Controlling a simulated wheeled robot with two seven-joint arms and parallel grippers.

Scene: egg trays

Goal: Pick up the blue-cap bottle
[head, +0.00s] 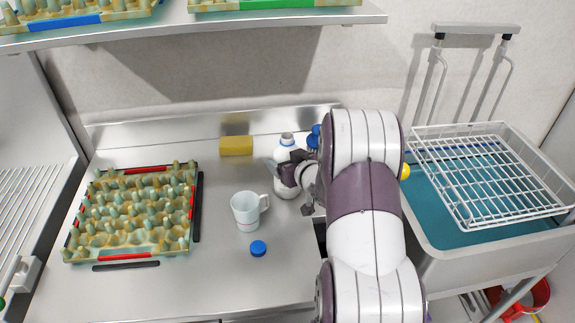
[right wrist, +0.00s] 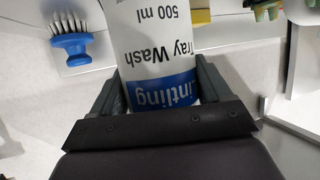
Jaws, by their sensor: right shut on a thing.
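A white bottle (head: 287,188) stands upright on the steel counter, left of my right forearm. Its top looks pale, with a thin blue band at the neck. In the right wrist view the bottle (right wrist: 155,35) has a blue label band and the words "Tray Wash 500 ml". My right gripper (head: 290,173) is shut on the bottle's body, with one finger on each side in the right wrist view (right wrist: 160,92). A small round blue cap (head: 258,248) lies apart on the counter, in front of the mug. My left gripper is not in view.
A white mug (head: 245,212) stands left of the bottle. A yellow sponge (head: 236,146) lies behind. A blue brush (right wrist: 70,45) is close beside the bottle. An egg tray (head: 125,245) lies at left. A shelf (head: 200,25) overhangs the back; a wire rack (head: 490,175) is at right.

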